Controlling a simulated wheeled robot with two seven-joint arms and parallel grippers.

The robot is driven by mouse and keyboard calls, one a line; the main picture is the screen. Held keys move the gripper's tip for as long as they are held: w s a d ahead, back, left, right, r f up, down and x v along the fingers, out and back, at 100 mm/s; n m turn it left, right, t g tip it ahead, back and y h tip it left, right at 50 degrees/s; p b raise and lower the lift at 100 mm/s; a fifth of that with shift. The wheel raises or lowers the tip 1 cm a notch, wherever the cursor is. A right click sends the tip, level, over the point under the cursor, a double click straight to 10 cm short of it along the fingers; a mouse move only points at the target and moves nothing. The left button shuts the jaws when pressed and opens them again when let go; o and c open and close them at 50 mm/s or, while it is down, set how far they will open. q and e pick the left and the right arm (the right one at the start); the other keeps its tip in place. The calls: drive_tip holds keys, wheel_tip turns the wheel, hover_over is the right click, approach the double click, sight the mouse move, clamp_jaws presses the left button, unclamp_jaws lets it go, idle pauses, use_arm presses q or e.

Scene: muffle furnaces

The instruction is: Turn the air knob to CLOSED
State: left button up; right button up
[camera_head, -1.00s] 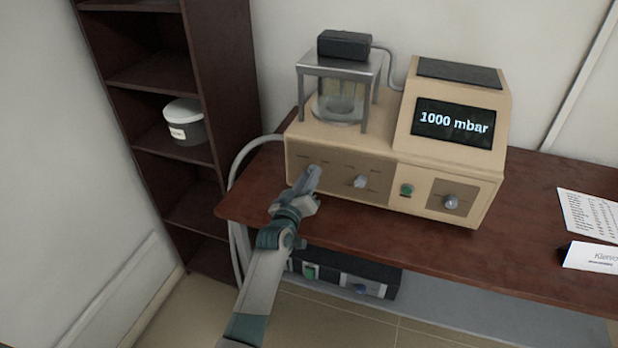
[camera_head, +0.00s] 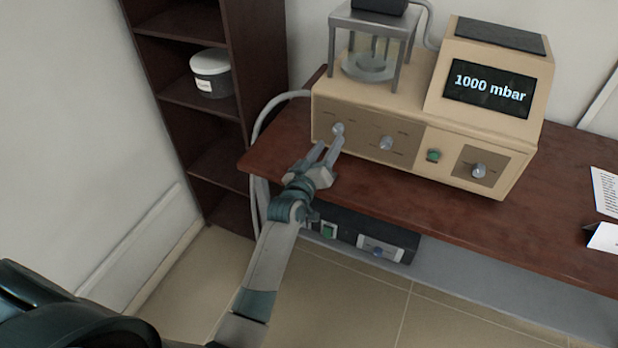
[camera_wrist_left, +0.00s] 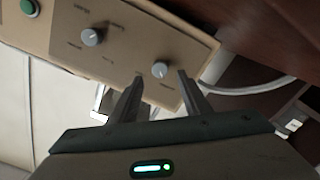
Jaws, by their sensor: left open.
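A beige apparatus (camera_head: 375,109) with a screen reading 1000 mbar stands on the table. Its front has a left knob (camera_head: 338,129), a middle knob (camera_head: 386,143) and a right knob (camera_head: 478,170). Their labels are too small to read, so I cannot tell which is the air knob. My left gripper (camera_head: 329,146) is open and empty, just in front of and below the left knob. In the left wrist view, that knob (camera_wrist_left: 160,69) shows between the open fingertips (camera_wrist_left: 160,77), apparently not gripped. The middle knob (camera_wrist_left: 92,37) lies to its left. My right gripper is out of view.
A green button (camera_head: 433,155) sits between the middle and right knobs. A glass chamber in a metal frame (camera_head: 334,50) tops the apparatus. A hose (camera_head: 262,118) runs down at the left. A black unit (camera_head: 345,232) is below the tabletop (camera_head: 420,205).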

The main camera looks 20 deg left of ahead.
use_arm(q)
drive_tip(key=s+b, duration=0.2)
drive_tip(key=s, duration=1)
drive_tip(key=shift+a, duration=0.2)
wheel_tip(320, 180, down, 22)
drive_tip(key=s+d+r+m+g, duration=0.1)
drive_tip(key=s+d+m+g, duration=0.1)
drive_tip(key=d+g, duration=0.15)
drive_tip(key=s+f+m+g, duration=0.15)
drive_tip(key=s+f, duration=0.35)
drive_tip(key=f, duration=0.5)
drive_tip(key=s+f+m+g, duration=0.1)
drive_tip(key=s+f+g, duration=0.3)
drive_tip(key=f, duration=0.6)
drive_tip(key=s+a+f+m+g, duration=0.15)
drive_tip(key=s+f+g, duration=0.25)
drive_tip(key=s+f, duration=1.45)
drive_tip(key=s+a+f+m+g, duration=0.1)
drive_tip(key=s+a+f+g, duration=0.1)
drive_tip(key=s, duration=1)
drive_tip(key=s+a+f+m+g, duration=0.2)
drive_tip(key=s+f, duration=0.1)
drive_tip(key=s, duration=0.9)
drive_tip(key=shift+a+f+y, duration=0.3)
drive_tip(key=shift+a, duration=0.05)
